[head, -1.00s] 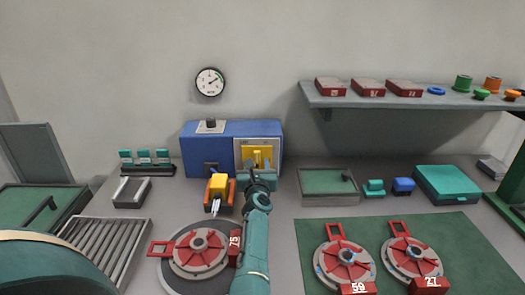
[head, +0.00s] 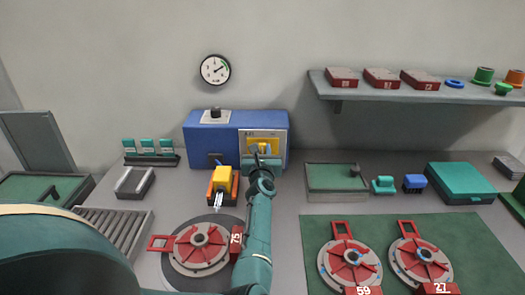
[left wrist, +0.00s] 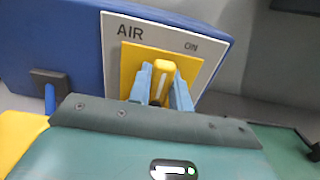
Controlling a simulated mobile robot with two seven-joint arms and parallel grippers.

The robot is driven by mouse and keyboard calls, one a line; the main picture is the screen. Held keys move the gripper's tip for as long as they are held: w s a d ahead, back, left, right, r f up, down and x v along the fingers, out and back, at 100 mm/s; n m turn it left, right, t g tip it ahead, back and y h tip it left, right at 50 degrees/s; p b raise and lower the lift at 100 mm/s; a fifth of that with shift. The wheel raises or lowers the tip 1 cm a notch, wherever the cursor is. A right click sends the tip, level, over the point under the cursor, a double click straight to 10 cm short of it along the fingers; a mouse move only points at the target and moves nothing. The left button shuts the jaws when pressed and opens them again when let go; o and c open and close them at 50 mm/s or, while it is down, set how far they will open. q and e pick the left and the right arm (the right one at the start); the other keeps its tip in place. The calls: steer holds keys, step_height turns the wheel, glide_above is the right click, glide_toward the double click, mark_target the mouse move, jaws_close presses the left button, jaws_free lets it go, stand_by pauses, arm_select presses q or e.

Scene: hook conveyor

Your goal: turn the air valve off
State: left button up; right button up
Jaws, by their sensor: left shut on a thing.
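The air valve is a yellow lever (left wrist: 164,70) on a yellow plate (left wrist: 133,60), set in a grey panel (head: 282,146) on the front of a blue box (head: 210,138). In the left wrist view the panel reads AIR, with ON at its right. My left gripper (left wrist: 160,92) is shut on the lever, one finger at each side. It also shows in the head view (head: 261,153), where it partly covers the lever. The lever's exact angle is hard to tell. My right gripper is out of view.
A round gauge (head: 215,69) hangs on the wall above the box. A yellow and orange device (head: 222,180) stands left of my left arm. A red-and-grey disc (head: 198,248) lies below it. A shelf (head: 345,95) juts out at the right.

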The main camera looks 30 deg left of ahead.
arm_select(q)
jaws_close()
steer(key=shift+m, duration=0.3)
steer(key=m, duration=0.3)
steer(key=shift+w+d+m, duration=0.3)
steer(key=shift+d+m, duration=0.05)
steer(key=shift+m, duration=0.05)
steer(key=m, duration=0.4)
steer(key=d+f+m+p, duration=0.1)
steer(key=m, duration=0.4)
steer(key=f+m, duration=0.1)
steer(key=m, duration=0.3)
steer(key=shift+w+d+f, duration=0.1)
steer(key=shift+w+d, duration=0.1)
steer(key=shift+w, duration=0.2)
steer(key=shift+m, duration=0.4)
